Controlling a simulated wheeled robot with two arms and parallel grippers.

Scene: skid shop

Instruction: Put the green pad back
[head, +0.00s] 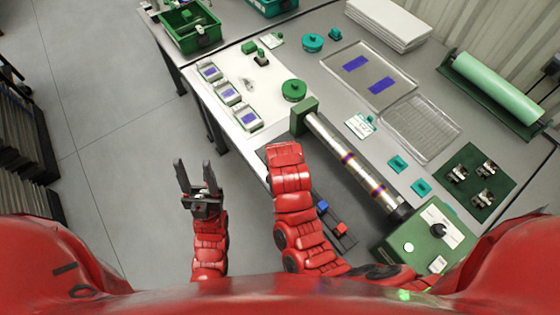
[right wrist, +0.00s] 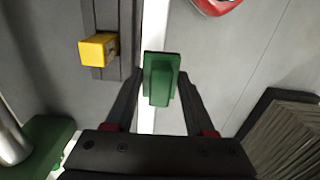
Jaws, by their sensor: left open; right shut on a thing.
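The green pad (right wrist: 160,78) shows in the right wrist view as a small green block with a raised grip. My right gripper (right wrist: 160,88) is shut on it, with one finger on each side. The pad hangs over the table's pale front edge. In the head view the right forearm hides this gripper and the pad. My left gripper (head: 194,176) is open and empty over the floor, left of the table.
A dark tray (head: 322,228) holds blue and red blocks; a yellow block (right wrist: 97,48) shows in the wrist view. A metal roller (head: 350,165) with green end stands lies behind. Small trays (head: 228,94) and a round green piece (head: 293,90) sit on the table.

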